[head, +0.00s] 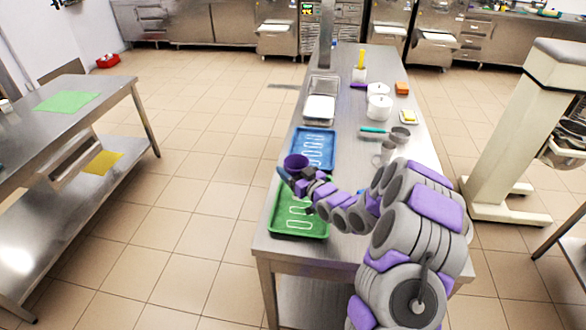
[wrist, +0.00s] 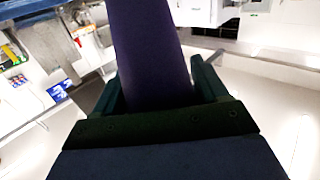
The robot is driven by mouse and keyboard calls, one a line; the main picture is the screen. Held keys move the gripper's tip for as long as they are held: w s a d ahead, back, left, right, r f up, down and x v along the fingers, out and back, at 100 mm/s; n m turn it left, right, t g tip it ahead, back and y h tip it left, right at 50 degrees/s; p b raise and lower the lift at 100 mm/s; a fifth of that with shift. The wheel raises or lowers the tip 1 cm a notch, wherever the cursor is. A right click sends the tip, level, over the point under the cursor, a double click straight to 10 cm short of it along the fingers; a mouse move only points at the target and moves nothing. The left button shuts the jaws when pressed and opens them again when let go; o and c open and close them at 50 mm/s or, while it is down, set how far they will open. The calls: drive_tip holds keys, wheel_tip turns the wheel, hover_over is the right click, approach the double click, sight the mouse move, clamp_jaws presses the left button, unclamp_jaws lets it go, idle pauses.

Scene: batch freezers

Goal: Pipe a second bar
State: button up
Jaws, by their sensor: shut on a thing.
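My gripper (head: 292,172) is shut on a purple tapered thing, seemingly the piping bag (head: 296,161). In the wrist view the bag (wrist: 152,50) stands between both fingers of my gripper (wrist: 155,85). Its wide dark end faces up in the head view; its tip is hidden. My gripper is above the table, near the seam between a green tray (head: 318,230) and a blue tray (head: 299,141). Both trays show white elongated outlines. My gripper and arm cover part of the green tray, so I cannot tell whether any outline there is filled.
Another steel table (head: 60,130) stands at left, a tall machine (head: 520,130) at right. Tiled floor between is clear.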

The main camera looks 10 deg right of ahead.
drive_tip(key=shift+d, duration=0.15)
idle(0.3)
drive_tip(key=shift+s+d, duration=0.2)
drive_tip(key=shift+d, duration=0.4)
drive_tip(key=shift+s+d, duration=0.2)
drive_tip(key=shift+d, duration=0.35)
drive_tip(key=shift+d+p, duration=0.1)
drive_tip(key=shift+p, duration=0.2)
drive_tip(key=shift+s+d, duration=0.2)
drive_tip(key=shift+d, duration=0.35)
drive_tip(key=shift+s+d, duration=0.15)
drive_tip(key=shift+d, duration=0.35)
drive_tip(key=shift+r+p, duration=0.1)
drive_tip(key=shift+p, duration=0.2)
idle(0.4)
wheel_tip(320, 180, up, 4)
drive_tip(key=shift+r+p, duration=0.2)
drive_tip(key=shift+p, duration=0.8)
